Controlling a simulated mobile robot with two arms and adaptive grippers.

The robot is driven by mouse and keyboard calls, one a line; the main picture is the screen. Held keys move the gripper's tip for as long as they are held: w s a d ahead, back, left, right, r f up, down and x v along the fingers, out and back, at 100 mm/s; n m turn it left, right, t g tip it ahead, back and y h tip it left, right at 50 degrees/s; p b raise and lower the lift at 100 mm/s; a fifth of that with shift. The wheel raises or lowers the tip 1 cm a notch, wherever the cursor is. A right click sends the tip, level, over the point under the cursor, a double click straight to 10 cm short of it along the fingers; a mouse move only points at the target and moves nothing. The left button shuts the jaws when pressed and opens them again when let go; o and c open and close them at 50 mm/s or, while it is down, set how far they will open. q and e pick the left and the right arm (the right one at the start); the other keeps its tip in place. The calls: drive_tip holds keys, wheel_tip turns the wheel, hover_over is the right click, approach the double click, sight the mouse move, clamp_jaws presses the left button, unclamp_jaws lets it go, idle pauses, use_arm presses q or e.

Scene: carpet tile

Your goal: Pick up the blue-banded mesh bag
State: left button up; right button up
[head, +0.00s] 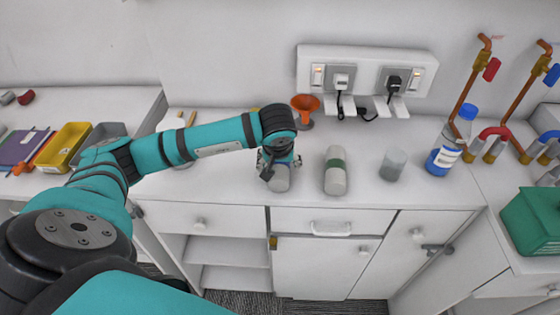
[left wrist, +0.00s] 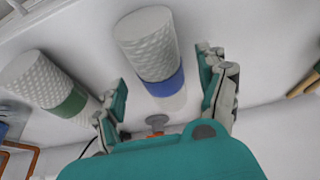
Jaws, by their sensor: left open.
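The blue-banded mesh bag (left wrist: 148,45) is a pale, textured cylinder with a blue band, seen in the left wrist view between the two fingers of my left gripper (left wrist: 165,97). Gaps show on both sides of it. In the head view its pale lower part (head: 281,183) shows below my left gripper (head: 279,162), which covers the rest, band included. My left gripper is open, with its fingers around the bag's sides. My right gripper is in neither view.
A similar green-banded bag (head: 335,171) stands close on the right, with a grey cylinder (head: 393,164) and a blue-capped bottle (head: 450,140) beyond it. An orange funnel (head: 305,106) is behind, near the wall sockets (head: 365,77). The counter's front edge is close.

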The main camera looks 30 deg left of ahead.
use_arm(q)
drive_tip(key=shift+x, duration=1.05)
drive_tip(key=c, duration=1.2)
drive_tip(key=shift+r, duration=0.1)
drive_tip(key=shift+c, duration=0.2)
